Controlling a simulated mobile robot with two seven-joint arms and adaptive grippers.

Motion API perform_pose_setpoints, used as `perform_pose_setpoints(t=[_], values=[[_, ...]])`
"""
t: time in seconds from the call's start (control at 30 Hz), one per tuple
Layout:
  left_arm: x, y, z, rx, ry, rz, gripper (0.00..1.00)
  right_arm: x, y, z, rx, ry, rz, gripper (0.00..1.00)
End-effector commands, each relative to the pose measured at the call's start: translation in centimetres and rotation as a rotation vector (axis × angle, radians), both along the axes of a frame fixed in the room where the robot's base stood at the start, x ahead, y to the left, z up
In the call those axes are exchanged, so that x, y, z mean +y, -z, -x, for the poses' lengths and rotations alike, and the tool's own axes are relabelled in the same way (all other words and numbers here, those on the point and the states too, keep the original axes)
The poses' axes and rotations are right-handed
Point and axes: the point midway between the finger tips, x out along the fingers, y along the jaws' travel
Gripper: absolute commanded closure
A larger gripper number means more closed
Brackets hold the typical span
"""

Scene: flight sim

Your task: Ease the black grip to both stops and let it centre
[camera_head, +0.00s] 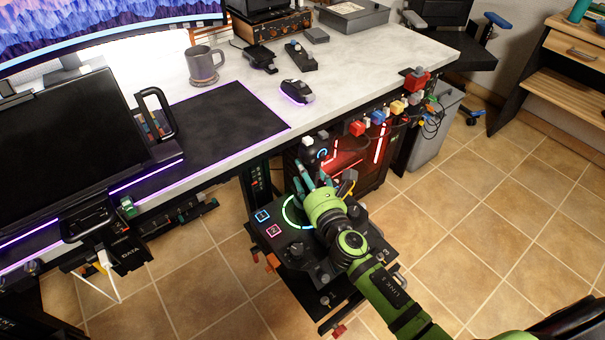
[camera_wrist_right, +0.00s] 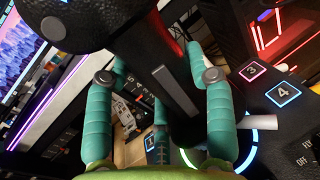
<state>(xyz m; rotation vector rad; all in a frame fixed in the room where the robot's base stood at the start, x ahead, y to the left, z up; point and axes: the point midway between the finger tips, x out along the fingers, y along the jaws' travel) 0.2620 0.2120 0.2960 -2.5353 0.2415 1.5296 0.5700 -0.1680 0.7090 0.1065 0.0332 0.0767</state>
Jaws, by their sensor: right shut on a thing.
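The black grip (camera_head: 309,158) stands on a dark control base (camera_head: 268,216) beside the desk, partly hidden by my right gripper. In the right wrist view the grip (camera_wrist_right: 150,45) is large, runs between the teal fingers and has a grey strip and round buttons. My right gripper (camera_head: 314,182) is shut on it; the teal fingers also show in the right wrist view (camera_wrist_right: 160,90). The lower shaft is mostly hidden by my fingers and hand, so its exact tilt cannot be told. My left gripper is not in view.
The base has a lit ring (camera_head: 290,214), lit square buttons and knobs. A desk (camera_head: 225,135) with a mug (camera_head: 204,65) and mouse (camera_head: 297,91) stands behind. A red-lit computer case (camera_head: 374,150) is close behind the grip. Tiled floor (camera_head: 500,200) is clear at right.

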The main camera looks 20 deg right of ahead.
Motion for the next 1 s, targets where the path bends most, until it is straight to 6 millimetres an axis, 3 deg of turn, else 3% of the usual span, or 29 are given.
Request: perform_pose_setpoints(t=[0.73, 1.0], values=[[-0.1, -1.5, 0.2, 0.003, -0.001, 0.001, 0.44, -1.9, 0.2, -0.7, 0.05, 0.002, -0.128, 0.93], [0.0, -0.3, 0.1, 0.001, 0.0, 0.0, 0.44, -0.8, 0.5, -0.2, 0.021, 0.002, -0.053, 0.93]])
